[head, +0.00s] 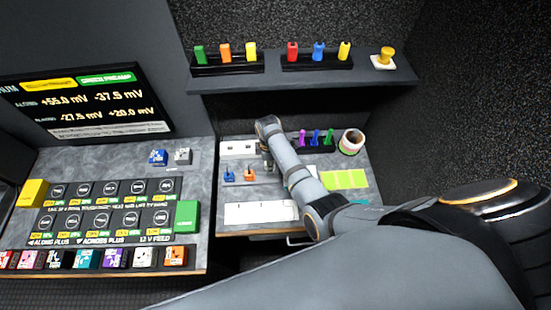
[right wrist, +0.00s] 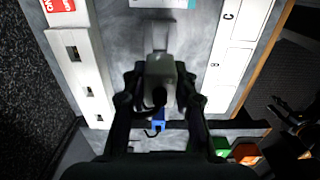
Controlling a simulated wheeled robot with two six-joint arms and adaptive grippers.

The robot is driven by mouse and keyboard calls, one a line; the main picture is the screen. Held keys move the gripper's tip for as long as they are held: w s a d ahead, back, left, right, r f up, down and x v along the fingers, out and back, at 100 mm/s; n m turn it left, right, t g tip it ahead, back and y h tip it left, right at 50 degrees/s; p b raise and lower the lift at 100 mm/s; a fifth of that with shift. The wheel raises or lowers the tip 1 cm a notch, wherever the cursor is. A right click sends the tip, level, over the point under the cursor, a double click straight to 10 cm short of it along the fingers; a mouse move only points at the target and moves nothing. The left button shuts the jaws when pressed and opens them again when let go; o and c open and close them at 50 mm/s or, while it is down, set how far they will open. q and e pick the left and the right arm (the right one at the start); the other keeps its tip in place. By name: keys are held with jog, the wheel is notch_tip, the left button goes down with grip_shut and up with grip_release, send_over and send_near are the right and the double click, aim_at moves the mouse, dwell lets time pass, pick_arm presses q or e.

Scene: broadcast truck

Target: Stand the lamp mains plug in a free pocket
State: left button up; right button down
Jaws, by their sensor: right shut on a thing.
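My right gripper (right wrist: 157,88) is shut on a grey plug (right wrist: 160,72), which I take to be the lamp mains plug. Pale flat prongs point away from the jaws. In the head view the right gripper (head: 268,163) is over the right-hand bench, partly hidden by its arm. A white block (right wrist: 75,60) with several dark square openings lies left of the gripper in the wrist view; its head view place is the bench's back left (head: 238,149). A white lettered panel (right wrist: 235,50) lies to the right. A dark jointed shape at the wrist view's right edge may be my left gripper.
Blue (head: 229,175) and orange (head: 249,174) pieces stand left of the gripper. A black rack (head: 316,146) with coloured pieces and a round pot (head: 351,141) stand behind right. A green-yellow sheet (head: 344,179) lies on the right. A shelf (head: 300,78) overhangs the back.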

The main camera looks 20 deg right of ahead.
notch_tip(320, 180, down, 6)
jog(key=b, duration=0.4)
jog(key=shift+r, duration=0.25)
jog(key=shift+f, duration=0.2)
jog(key=shift+r, duration=0.1)
dwell(0.3)
jog(key=shift+p, duration=0.55)
dwell(0.8)
jog(key=shift+f+b, duration=0.95)
jog(key=shift+f, duration=0.5)
